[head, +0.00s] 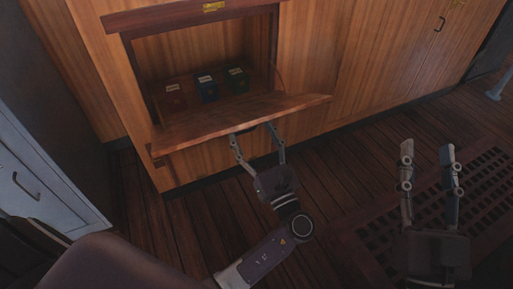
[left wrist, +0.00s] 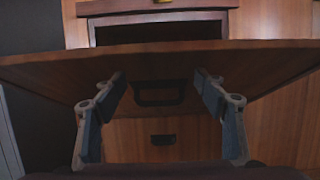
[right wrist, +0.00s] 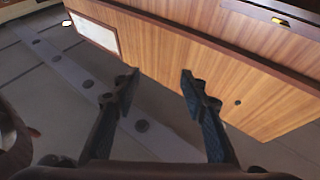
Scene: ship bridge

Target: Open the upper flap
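The upper flap (head: 240,120) is a wooden panel hinged at its bottom edge. It is swung down and out to about level in front of the cabinet opening. In the left wrist view the flap (left wrist: 220,60) shows its outer face, with a dark handle (left wrist: 158,93). My left gripper (head: 254,130) is at the flap's outer face near its front edge. Its fingers are spread on either side of the handle, with gaps between, and hold nothing. My right gripper (head: 427,149) is open and empty above the floor, well right of the flap.
A second dark handle (left wrist: 163,140) is on the front below the flap. A grey cabinet (head: 40,180) stands at left. A floor grating (head: 385,232) lies at right.

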